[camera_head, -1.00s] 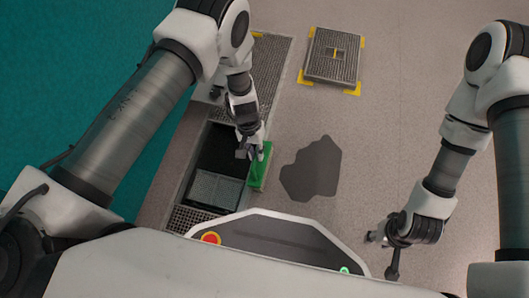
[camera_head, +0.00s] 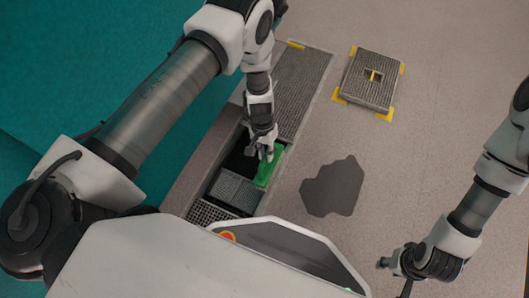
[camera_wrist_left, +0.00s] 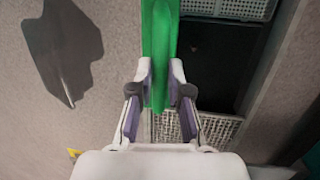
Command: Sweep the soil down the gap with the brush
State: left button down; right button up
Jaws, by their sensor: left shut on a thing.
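The soil is a dark flat patch (camera_head: 332,187) on the floor right of the gap; a dark patch (camera_wrist_left: 62,48) also shows at upper left in the left wrist view. The gap is a dark rectangular opening (camera_head: 239,163) in the floor. My left gripper (camera_head: 266,150) is shut on the green brush (camera_head: 268,169), which lies along the gap's right edge in the head view. The green brush (camera_wrist_left: 160,45) stands between the fingers in the wrist view; its bristles are not seen. My right gripper (camera_head: 389,277) appears open and empty, low at the right, away from the soil.
A grated panel (camera_head: 238,190) shows in the opening's near part. A long grate (camera_head: 303,85) lies beyond the opening. A square grated cover (camera_head: 372,82) with yellow corner marks lies on the floor at upper right. Floor around the soil is clear.

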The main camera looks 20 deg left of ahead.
pick_arm(q)
jog(key=shift+y, duration=0.9)
jog(key=shift+d+r+p, duration=0.15)
jog(key=shift+d+r, duration=0.2)
jog(key=shift+r, duration=0.45)
jog(key=shift+d+r+p, duration=0.15)
jog(key=shift+d+r, duration=0.2)
jog(key=shift+r, duration=0.4)
jog(key=shift+d+r+p, duration=0.15)
jog(key=shift+d+r, duration=0.2)
jog(key=shift+r, duration=0.45)
